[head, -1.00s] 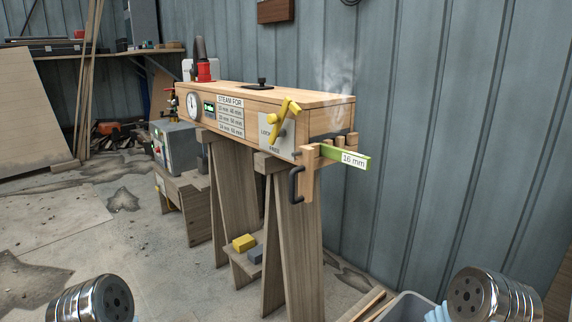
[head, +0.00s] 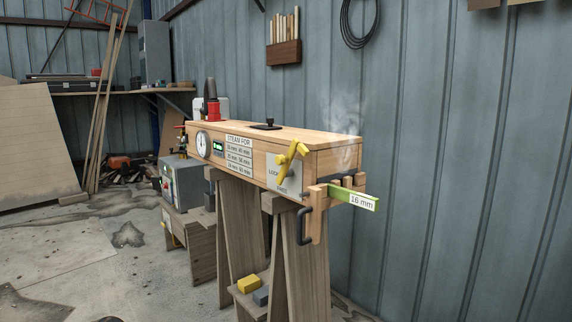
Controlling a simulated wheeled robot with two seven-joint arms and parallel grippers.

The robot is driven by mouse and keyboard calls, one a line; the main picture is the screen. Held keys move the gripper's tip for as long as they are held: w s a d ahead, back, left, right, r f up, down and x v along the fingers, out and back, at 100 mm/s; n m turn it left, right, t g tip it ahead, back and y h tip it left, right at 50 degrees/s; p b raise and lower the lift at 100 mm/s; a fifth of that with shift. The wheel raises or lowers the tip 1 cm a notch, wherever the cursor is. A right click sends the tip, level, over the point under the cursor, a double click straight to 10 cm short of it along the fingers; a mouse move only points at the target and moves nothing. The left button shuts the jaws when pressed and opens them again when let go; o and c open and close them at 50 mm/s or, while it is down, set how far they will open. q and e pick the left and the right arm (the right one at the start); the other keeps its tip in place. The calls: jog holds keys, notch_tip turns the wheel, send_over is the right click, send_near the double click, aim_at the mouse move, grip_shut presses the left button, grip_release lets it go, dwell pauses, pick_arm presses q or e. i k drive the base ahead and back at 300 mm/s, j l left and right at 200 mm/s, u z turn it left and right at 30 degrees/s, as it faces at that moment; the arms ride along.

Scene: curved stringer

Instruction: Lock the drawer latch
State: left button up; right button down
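The wooden steam box (head: 262,151) stands on trestles in the middle of the head view. A yellow latch handle (head: 291,158) sits on a grey plate (head: 279,181) near the right end of its front face, tilted with its top to the right. The plate reads "LOCK" at the left and "FREE" at the bottom. At the box's right end a wooden piece with a black handle (head: 303,228) hangs in front. A green strip (head: 354,198) labelled "16 mm" sticks out there, and steam rises above that end. Neither of my grippers shows now.
The box's front carries a round dial (head: 202,144), a green display and a "STEAM FOR" chart (head: 239,150). A grey machine (head: 186,184) stands left of the trestles (head: 238,235). Yellow and grey blocks lie on a low trestle shelf. The corrugated wall is close behind; floor at front left is open.

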aim_at(285, 162)
jog(key=i+j+z, duration=0.2)
jog(key=i+j, duration=0.15)
jog(key=i+j+z, duration=0.15)
jog(key=i+j, duration=0.2)
jog(key=j, duration=0.1)
